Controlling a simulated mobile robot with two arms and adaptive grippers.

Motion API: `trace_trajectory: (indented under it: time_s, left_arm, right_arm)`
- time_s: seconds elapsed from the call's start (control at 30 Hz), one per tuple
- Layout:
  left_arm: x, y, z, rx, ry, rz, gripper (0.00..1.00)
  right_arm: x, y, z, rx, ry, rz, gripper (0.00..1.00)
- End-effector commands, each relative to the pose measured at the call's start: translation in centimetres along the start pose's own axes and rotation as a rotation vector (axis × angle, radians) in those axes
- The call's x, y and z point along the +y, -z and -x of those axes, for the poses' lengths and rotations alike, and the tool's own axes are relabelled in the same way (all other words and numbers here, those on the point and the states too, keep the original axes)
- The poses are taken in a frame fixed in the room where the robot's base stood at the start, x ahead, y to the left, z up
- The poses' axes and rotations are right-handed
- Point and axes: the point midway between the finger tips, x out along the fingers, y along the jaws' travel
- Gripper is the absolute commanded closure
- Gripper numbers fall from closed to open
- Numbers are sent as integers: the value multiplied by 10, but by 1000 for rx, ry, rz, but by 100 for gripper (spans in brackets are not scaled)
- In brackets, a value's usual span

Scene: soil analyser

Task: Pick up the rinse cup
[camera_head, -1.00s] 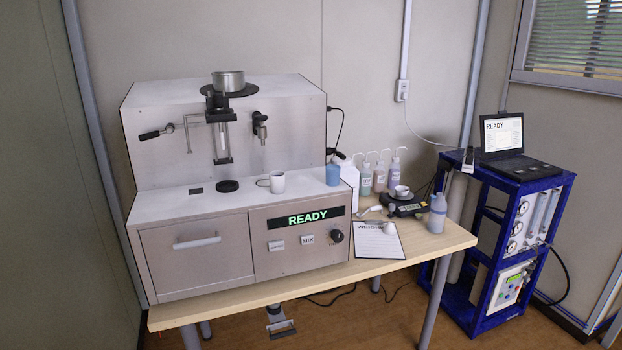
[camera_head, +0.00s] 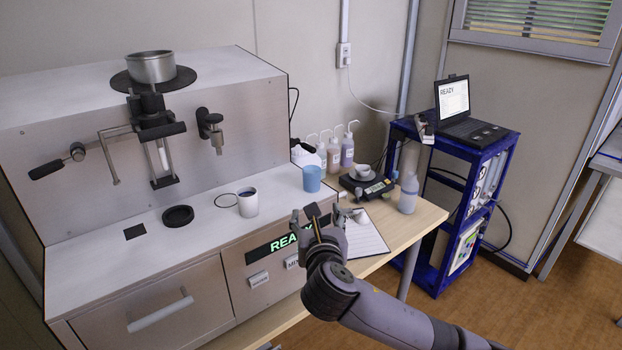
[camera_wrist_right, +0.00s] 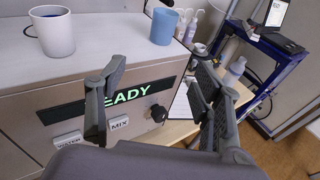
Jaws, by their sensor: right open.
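A white cup (camera_head: 248,205) with dark blue inside stands upright on the analyser's ledge (camera_head: 120,285). A plain blue cup (camera_head: 312,180) stands upright at the ledge's right end. No label shows which one is the rinse cup. My right gripper (camera_head: 317,216) is open and empty in front of the analyser's display, nearer to me than both cups and touching neither. In the right wrist view the open fingers (camera_wrist_right: 158,80) frame the display. There the white cup (camera_wrist_right: 54,32) is at upper left and the blue cup (camera_wrist_right: 164,26) at top centre. My left gripper is not in view.
A black ring (camera_head: 178,216) lies on the ledge left of the white cup. Several wash bottles (camera_head: 334,153), a scale (camera_head: 368,187) with a small cup, a grey-blue bottle (camera_head: 408,194) and a clipboard (camera_head: 368,240) are on the table. A blue rack (camera_head: 425,270) holds a laptop (camera_head: 465,115).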

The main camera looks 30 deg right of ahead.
Motion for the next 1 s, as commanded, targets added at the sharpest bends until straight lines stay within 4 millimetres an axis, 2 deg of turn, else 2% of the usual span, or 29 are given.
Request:
trace_trajectory:
  time_s: [0.1,0.23,0.5,0.6,0.87,1.0]
  left_arm:
    - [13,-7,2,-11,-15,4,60]
    - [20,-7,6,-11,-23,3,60]
    - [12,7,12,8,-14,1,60]
    - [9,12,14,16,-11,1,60]
    - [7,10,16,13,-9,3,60]
    - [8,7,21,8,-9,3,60]
  right_arm:
    - [-1,-10,-5,-17,4,28,39]
    - [-2,-11,-32,-17,7,28,39]
    - [-2,-11,-90,-15,5,25,39]
    - [-2,-11,-105,-15,4,24,39]
    - [-2,-9,-123,-14,3,24,39]
    - [-2,-7,-142,-13,4,23,39]
